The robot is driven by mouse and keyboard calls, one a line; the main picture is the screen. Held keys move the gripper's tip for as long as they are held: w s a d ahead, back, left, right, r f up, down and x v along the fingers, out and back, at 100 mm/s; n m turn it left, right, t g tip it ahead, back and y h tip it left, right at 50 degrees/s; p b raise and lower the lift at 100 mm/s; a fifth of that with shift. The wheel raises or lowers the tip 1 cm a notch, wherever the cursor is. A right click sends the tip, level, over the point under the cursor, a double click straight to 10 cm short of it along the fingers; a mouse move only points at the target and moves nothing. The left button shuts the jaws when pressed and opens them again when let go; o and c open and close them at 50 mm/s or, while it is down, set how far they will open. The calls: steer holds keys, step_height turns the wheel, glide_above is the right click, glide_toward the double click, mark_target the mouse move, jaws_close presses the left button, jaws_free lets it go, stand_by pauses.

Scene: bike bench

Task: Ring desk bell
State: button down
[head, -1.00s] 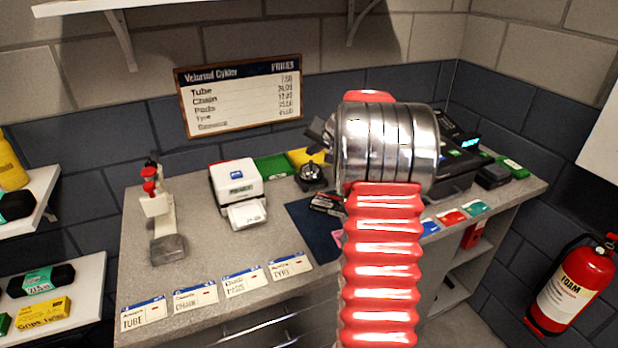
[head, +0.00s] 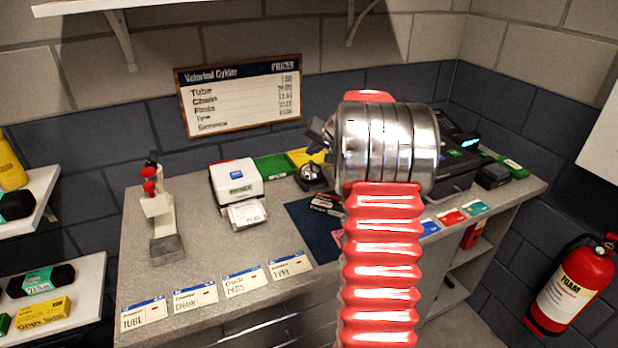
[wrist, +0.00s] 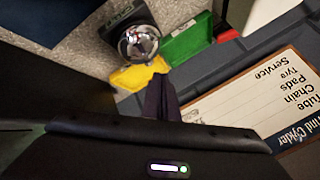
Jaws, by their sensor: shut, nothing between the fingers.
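The desk bell (head: 311,173) is a small silver dome on a dark base, on the counter near the wall. In the wrist view the bell (wrist: 139,42) is at the upper left, its dome clear in sight. My gripper (head: 319,131) is shut and empty, its dark fingers showing left of the shiny wrist in the head view. The gripper (wrist: 160,98) also shows in the wrist view, with its tips apart from the bell in the picture. I cannot tell its exact height above the bell.
A yellow tray (head: 303,156) and a green tray (head: 274,167) lie beside the bell. A white receipt printer (head: 236,181) stands to its left, a card terminal (head: 459,160) to its right. The price board (head: 240,98) hangs on the wall behind.

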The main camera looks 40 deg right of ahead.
steer(key=shift+f, duration=0.1)
steer(key=shift+f, duration=0.3)
steer(key=shift+f, duration=0.5)
stand_by(1.0)
steer(key=shift+r, duration=0.95)
step_height(320, 180, up, 6)
stand_by(0.9)
steer(key=shift+s, duration=0.1)
stand_by(0.6)
